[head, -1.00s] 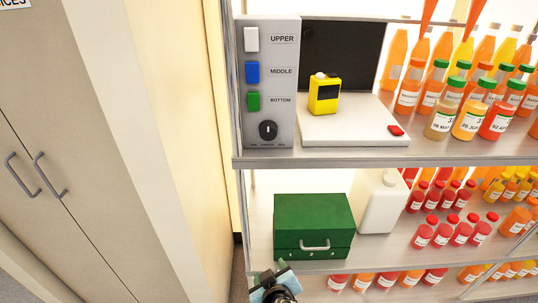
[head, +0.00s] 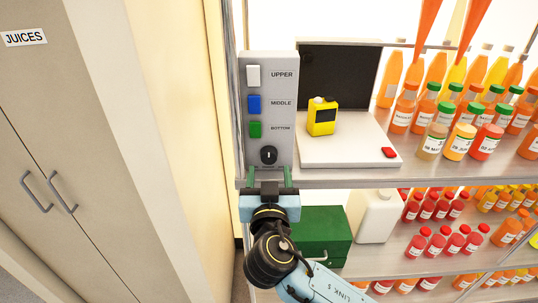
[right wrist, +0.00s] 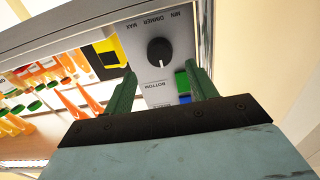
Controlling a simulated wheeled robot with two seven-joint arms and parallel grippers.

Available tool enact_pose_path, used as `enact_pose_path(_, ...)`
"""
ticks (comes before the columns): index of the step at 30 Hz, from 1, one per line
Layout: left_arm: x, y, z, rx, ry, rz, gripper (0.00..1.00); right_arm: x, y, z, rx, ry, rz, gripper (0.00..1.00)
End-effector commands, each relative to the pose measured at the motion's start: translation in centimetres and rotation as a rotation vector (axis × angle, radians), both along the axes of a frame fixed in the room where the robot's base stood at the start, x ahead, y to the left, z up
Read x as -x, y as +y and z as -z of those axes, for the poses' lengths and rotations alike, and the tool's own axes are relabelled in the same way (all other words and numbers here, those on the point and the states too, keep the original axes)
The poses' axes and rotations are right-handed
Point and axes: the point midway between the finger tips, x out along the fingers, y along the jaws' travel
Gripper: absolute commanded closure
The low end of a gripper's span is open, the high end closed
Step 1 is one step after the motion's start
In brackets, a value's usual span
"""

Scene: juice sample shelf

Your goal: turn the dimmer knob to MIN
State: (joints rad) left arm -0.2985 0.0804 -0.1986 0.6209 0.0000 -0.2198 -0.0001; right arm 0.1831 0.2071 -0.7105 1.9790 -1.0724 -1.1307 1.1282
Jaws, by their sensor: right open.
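The black dimmer knob (head: 268,155) sits low on the grey control panel (head: 284,130), with its white mark roughly vertical. It also shows in the right wrist view (right wrist: 160,52), where the picture is upside down and the panel print reads MIN on the right, DIMMER in the middle and MAX on the left. My right gripper (head: 270,178) is open and empty just below the knob. In the right wrist view its two green fingers (right wrist: 160,76) stand either side of the knob's line, with the knob beyond the tips and apparently untouched. My left gripper is not in view.
White, blue and green buttons (head: 254,103) line the panel above the knob. A yellow device (head: 321,117) stands on a white scale (head: 350,150) to the right. The shelf edge (head: 360,178) runs by my gripper. A green box (head: 325,228) is below.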

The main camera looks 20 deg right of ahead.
Motion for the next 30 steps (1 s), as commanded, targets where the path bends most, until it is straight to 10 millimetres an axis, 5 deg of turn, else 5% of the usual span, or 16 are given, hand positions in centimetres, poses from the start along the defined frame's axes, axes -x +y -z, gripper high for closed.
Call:
enact_pose_path(9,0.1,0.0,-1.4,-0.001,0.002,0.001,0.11,-4.4,-1.2,-0.1,0.002,0.001,-0.002,0.43)
enact_pose_path(21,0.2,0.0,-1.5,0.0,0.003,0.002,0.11,-4.9,-1.4,0.1,0.001,0.001,-0.001,0.44)
enact_pose_path(30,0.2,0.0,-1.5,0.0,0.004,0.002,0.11,-4.9,-1.4,0.1,0.0,0.001,-0.001,0.83)
